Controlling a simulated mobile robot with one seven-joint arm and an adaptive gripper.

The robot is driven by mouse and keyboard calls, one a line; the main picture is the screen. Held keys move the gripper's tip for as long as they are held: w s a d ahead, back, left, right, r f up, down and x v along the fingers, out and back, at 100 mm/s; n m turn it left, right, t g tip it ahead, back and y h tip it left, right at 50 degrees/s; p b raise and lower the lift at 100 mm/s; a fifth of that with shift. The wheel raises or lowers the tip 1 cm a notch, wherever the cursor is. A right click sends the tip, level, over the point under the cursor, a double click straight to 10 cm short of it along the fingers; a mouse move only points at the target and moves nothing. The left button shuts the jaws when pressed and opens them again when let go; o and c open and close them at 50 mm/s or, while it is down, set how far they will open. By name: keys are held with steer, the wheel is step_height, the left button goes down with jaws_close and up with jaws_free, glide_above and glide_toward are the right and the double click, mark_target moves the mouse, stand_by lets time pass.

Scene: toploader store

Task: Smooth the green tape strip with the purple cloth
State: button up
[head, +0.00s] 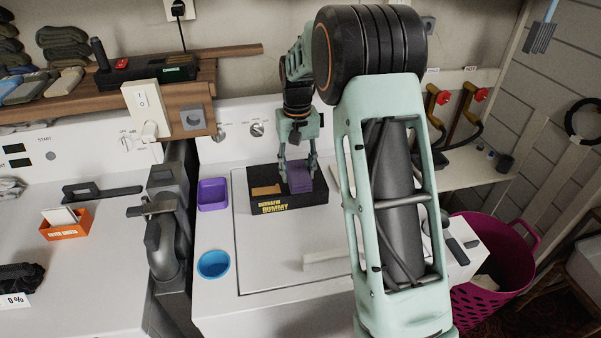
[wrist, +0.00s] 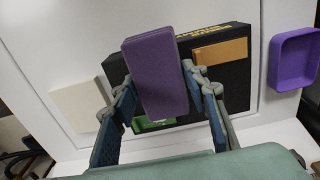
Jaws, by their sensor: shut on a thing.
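My gripper (wrist: 170,100) is shut on a purple block-shaped cloth (wrist: 156,72), with one finger on each side of it. In the head view the purple cloth (head: 299,178) is over the right part of a black box (head: 322,196) with yellow lettering. The green tape strip (wrist: 152,125) shows in the wrist view on the black box, partly hidden behind the cloth. An orange-tan strip (wrist: 221,51) lies on the same box, beside the cloth. I cannot tell whether the cloth touches the box.
The box sits on a white washer lid (head: 262,262). A purple tray (head: 212,194) and a blue cup (head: 213,264) stand left of it. A cream block (head: 325,259) lies in front. A magenta basket (head: 495,290) is at the right.

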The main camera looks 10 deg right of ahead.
steer(key=w+p, duration=0.1)
steer(key=w, duration=0.2)
steer(key=w+p, duration=0.2)
steer(key=w, duration=0.1)
steer(key=w+f+p, duration=0.1)
steer(key=w+p, duration=0.1)
steer(key=w, duration=0.1)
steer(key=shift+w, duration=0.1)
steer(key=shift+f+b, duration=0.4)
steer(key=shift+f, duration=0.45)
stand_by(0.9)
steer(key=shift+d, duration=1.25)
steer(key=shift+a, duration=0.1)
steer(key=shift+a, duration=1.2)
